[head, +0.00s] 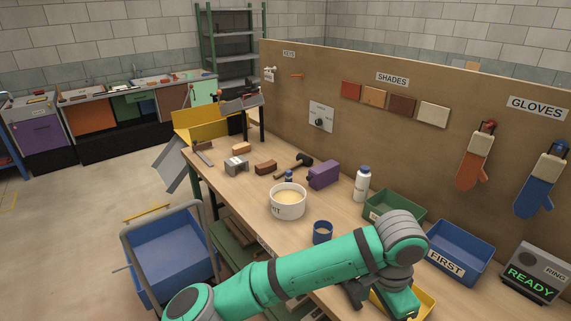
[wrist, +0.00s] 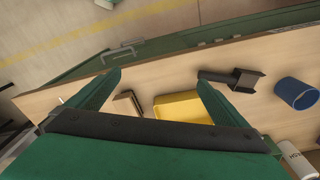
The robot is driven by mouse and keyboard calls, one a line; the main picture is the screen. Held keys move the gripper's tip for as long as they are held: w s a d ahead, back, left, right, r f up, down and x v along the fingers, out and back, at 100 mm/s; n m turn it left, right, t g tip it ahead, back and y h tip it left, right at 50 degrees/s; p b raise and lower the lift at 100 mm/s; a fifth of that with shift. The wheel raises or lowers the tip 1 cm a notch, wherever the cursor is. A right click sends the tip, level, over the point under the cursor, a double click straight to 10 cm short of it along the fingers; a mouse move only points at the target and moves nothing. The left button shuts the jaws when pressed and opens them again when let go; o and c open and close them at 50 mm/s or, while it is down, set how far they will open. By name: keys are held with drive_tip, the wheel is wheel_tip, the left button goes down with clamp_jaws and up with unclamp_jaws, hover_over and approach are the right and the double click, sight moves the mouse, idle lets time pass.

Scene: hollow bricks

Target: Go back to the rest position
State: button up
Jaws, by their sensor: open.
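My arm reaches across the front of the workbench (head: 245,195) in the head view, with its wrist bent down over the bench. In the wrist view my gripper (wrist: 158,80) has its two green fingers spread wide, with nothing held between them. The tray (head: 428,303) shows only partly in the head view, behind my wrist. My fingertips are hard to make out in the head view.
A blue cup (head: 322,232), a white tub (head: 288,203), a white bottle (head: 362,184) and a purple block (head: 324,174) stand on the bench. A green bin (head: 405,204) and a blue bin (head: 462,255) sit by the board. A dark tool (wrist: 235,79) lies near the cup.

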drive_tip(key=s+d+r+n+t+h, duration=0.1)
drive_tip(key=d+r+n+t+h, duration=0.15)
drive_tip(key=d+h, duration=1.25)
drive_tip(key=w+a+f+n+t+y, duration=0.35)
drive_tip(key=a+f+n+t, duration=0.2)
drive_tip(key=n+t, duration=0.6)
drive_tip(key=s+a+f+n+t+y, duration=0.1)
drive_tip(key=s+a+f+n+y, duration=0.1)
drive_tip(key=s+a+f+y, duration=0.3)
drive_tip(key=s+a+f+n+y, duration=0.1)
drive_tip(key=a+f+n, duration=0.15)
drive_tip(key=a, duration=0.45)
drive_tip(key=s+a+f+m+y, duration=0.1)
drive_tip(key=s+a+y, duration=0.2)
drive_tip(key=s+a, duration=0.6)
drive_tip(key=s+a+f+m+y, duration=0.2)
drive_tip(key=s+a+y, duration=0.1)
drive_tip(key=s+a, duration=0.6)
drive_tip(key=s, duration=0.4)
drive_tip(key=shift+s+a+f, duration=0.15)
drive_tip(key=shift+s+f, duration=0.1)
drive_tip(key=shift+s, duration=0.1)
